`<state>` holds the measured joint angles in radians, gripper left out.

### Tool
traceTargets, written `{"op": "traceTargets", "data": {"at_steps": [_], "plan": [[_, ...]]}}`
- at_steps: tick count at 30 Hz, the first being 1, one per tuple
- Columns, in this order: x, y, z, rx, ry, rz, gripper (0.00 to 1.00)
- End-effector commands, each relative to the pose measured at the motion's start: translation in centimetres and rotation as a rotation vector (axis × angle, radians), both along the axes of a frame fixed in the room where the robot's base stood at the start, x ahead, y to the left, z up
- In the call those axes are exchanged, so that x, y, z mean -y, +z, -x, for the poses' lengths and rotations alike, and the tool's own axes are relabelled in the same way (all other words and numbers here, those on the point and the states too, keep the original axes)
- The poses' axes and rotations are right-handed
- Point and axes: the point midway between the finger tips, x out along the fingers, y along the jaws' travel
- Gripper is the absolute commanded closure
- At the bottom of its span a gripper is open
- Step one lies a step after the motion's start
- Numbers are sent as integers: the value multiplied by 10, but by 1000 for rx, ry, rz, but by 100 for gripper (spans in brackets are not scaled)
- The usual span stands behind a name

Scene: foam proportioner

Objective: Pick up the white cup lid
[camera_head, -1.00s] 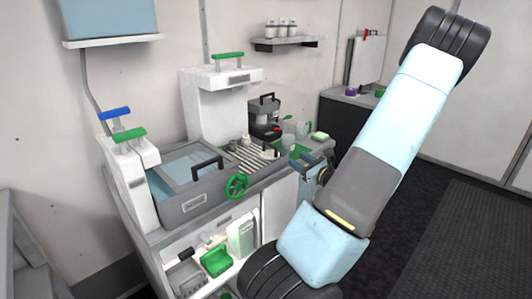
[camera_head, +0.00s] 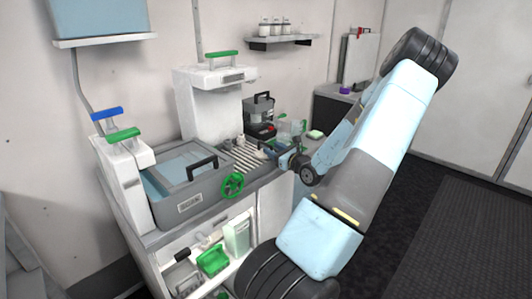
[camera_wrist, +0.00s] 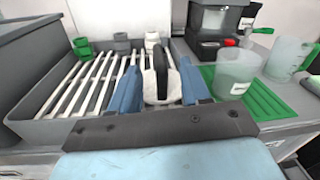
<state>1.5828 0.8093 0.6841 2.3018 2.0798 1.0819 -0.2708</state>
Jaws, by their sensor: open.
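In the wrist view, a white piece with a dark arched loop, which looks like the white cup lid (camera_wrist: 172,88), is between the two blue fingers of my gripper (camera_wrist: 160,84). The fingers are apart, one on each side of it, and I cannot tell whether either touches it. In the head view my gripper (camera_head: 277,155) is over the counter at the slatted rack's right end, and the lid cannot be made out clearly there.
The slatted grey rack (camera_wrist: 88,85) lies below and left of my gripper. A clear cup (camera_wrist: 237,72) stands on a green mat (camera_wrist: 264,100) close to the right finger, with another clear cup (camera_wrist: 287,57) beyond. A black machine (camera_wrist: 216,28) stands behind. A grey basin (camera_head: 185,200) is at left.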

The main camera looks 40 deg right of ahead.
Motion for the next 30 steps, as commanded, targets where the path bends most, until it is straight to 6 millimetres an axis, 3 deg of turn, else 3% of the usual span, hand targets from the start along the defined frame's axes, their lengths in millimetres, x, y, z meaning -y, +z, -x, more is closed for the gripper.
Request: {"op": "traceTargets", "data": {"at_steps": [5, 12, 27, 30], "plan": [[1, 0, -21, 2, 1, 0, 53], [1, 0, -23, 1, 0, 0, 53], [1, 0, -23, 0, 0, 0, 100], [1, 0, -23, 0, 0, 0, 100]]}}
